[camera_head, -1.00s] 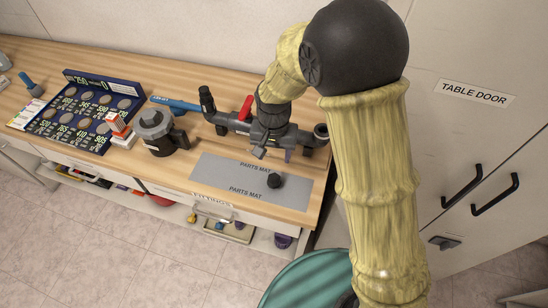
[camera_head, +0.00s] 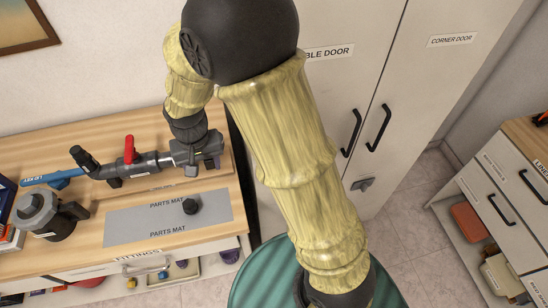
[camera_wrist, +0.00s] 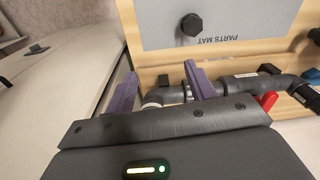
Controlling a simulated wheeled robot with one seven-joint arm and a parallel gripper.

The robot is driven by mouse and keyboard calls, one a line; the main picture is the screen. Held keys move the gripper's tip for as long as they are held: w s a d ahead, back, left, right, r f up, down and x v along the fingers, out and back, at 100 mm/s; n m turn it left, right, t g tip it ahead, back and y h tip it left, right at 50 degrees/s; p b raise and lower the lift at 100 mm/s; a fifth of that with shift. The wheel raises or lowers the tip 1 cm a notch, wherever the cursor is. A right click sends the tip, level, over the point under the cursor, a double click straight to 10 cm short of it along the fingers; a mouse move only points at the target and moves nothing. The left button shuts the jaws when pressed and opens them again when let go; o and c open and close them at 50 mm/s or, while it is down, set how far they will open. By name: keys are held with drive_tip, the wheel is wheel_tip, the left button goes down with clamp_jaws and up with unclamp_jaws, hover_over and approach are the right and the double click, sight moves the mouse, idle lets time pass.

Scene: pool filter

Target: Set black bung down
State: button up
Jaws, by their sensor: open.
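The black bung (camera_head: 191,207) sits on the grey parts mat (camera_head: 130,230), near its right part. In the wrist view the bung (camera_wrist: 191,25) stands on the mat (camera_wrist: 255,15), clear of my fingers. My gripper (camera_wrist: 163,88) is open, with its two purple fingers apart and nothing between them held. In the head view my gripper (camera_head: 208,155) is over the right end of the grey pipe assembly, behind the bung. The fingers themselves are hard to make out there.
The grey pipe (camera_head: 145,164) with its red handle (camera_head: 130,149) lies behind the mat, close under my gripper. A dark filter pot (camera_head: 45,215) stands left of the mat. Cabinet doors (camera_head: 345,90) rise on the right. A green round thing (camera_head: 265,275) is in front.

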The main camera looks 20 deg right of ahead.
drive_tip(key=s+d+r+t, duration=0.1)
drive_tip(key=s+d, duration=0.3)
drive_tip(key=d, duration=0.5)
drive_tip(key=s+d+r+t, duration=0.1)
drive_tip(key=s+d+r, duration=0.2)
drive_tip(key=d, duration=0.6)
drive_tip(key=shift+s+r, duration=0.35)
drive_tip(key=shift+s, duration=0.1)
